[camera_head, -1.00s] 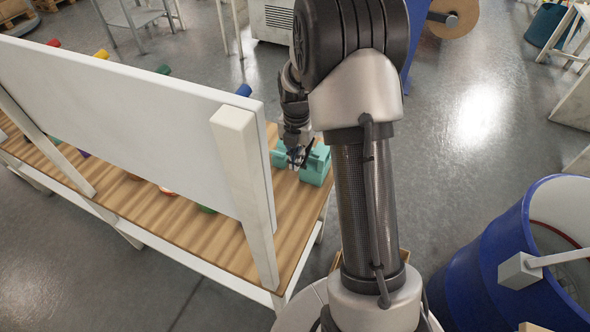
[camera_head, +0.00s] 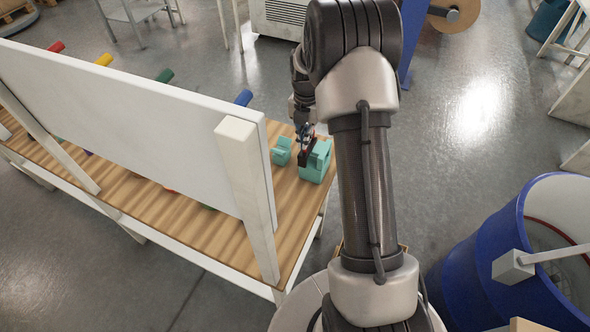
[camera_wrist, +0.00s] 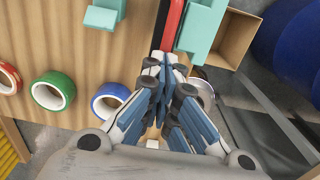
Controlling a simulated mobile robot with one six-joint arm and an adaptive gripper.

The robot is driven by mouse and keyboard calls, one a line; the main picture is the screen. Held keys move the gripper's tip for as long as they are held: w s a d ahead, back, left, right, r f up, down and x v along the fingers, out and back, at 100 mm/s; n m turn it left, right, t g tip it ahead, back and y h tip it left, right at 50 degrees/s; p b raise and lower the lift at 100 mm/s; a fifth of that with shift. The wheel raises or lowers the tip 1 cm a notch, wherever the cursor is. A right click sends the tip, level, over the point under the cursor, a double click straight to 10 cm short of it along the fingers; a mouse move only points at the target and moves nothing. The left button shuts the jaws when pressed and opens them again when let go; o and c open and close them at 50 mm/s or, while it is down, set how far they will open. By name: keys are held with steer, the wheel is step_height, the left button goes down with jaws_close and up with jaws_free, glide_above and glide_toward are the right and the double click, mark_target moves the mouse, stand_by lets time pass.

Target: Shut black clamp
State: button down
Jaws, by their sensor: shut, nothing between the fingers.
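A dark bar with a red strip (camera_wrist: 172,24), which I take for the black clamp, lies just beyond my fingertips in the wrist view. In the head view the black clamp (camera_head: 306,157) stands beside the larger teal block (camera_head: 318,163), partly hidden by my gripper. My gripper (camera_wrist: 165,62) is shut and empty, its blue-grey fingers together close to the bar's near end. I cannot tell whether they touch it. In the head view my gripper (camera_head: 304,131) is over the right end of the wooden table. Whether the clamp is open or shut is unclear.
A smaller teal block (camera_head: 282,151) stands left of the clamp. Red, green and blue tape rolls (camera_wrist: 52,91) lie left in the wrist view. A white panel (camera_head: 130,125) stands along the table (camera_head: 240,235). An open cardboard box (camera_wrist: 234,40) is right of the clamp.

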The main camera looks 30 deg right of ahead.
mark_target(310, 146)
steer(key=shift+w+d+f, duration=0.3)
steer(key=shift+d, duration=0.25)
steer(key=shift+w+d+f, duration=0.25)
steer(key=shift+d, duration=0.25)
steer(key=shift+w+d+f, duration=0.3)
steer(key=shift+d, duration=0.25)
steer(key=shift+r, duration=0.1)
steer(key=r+p, duration=0.1)
steer(key=r, duration=0.1)
steer(key=r+p, duration=0.2)
steer(key=r, duration=0.1)
steer(key=r+p, duration=0.2)
steer(key=r, duration=0.1)
steer(key=shift+w+d, duration=0.1)
steer(key=shift+w, duration=0.3)
steer(key=shift+f, duration=0.1)
